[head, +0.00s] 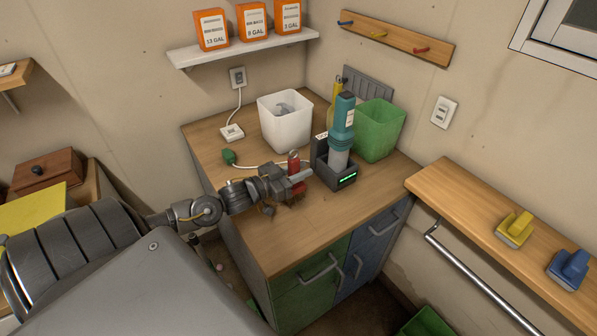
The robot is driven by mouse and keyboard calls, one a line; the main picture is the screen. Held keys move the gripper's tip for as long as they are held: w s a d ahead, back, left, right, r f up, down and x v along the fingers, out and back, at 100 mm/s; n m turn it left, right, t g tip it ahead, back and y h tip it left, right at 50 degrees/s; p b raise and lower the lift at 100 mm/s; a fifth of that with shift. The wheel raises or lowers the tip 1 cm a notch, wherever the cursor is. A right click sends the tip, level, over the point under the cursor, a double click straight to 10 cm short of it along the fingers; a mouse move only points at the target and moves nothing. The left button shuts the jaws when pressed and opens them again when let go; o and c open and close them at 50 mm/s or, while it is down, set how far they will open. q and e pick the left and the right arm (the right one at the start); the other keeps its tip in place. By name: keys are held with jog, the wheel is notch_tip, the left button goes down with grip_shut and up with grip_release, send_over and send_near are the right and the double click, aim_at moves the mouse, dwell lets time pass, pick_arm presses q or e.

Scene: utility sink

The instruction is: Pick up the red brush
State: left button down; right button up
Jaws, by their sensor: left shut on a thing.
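The red brush (294,162) is above the wooden counter, near its middle, left of the black charging dock. Only its upright red part shows clearly above my gripper; its lower part is mostly hidden by the jaws. My left gripper (297,180) reaches in from the left and is shut on the red brush. I cannot tell whether the brush touches the counter. My right gripper is not in view.
A black dock (343,178) holds a teal-and-grey device (342,122) close right of the gripper. A white bin (285,122) and a green bin (378,132) stand behind. A white cable with a green end (229,156) lies left. The counter's front right (330,222) is clear.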

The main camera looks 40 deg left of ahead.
pick_arm(q)
jog(key=r, duration=0.2)
jog(key=shift+s+r+b, duration=0.2)
jog(key=shift+r+b, duration=0.15)
jog(key=shift+b, duration=0.05)
jog(key=s+r, duration=0.9)
jog(key=s, duration=0.4)
jog(key=shift+s+a+r, duration=0.3)
jog(key=shift+a, duration=0.1)
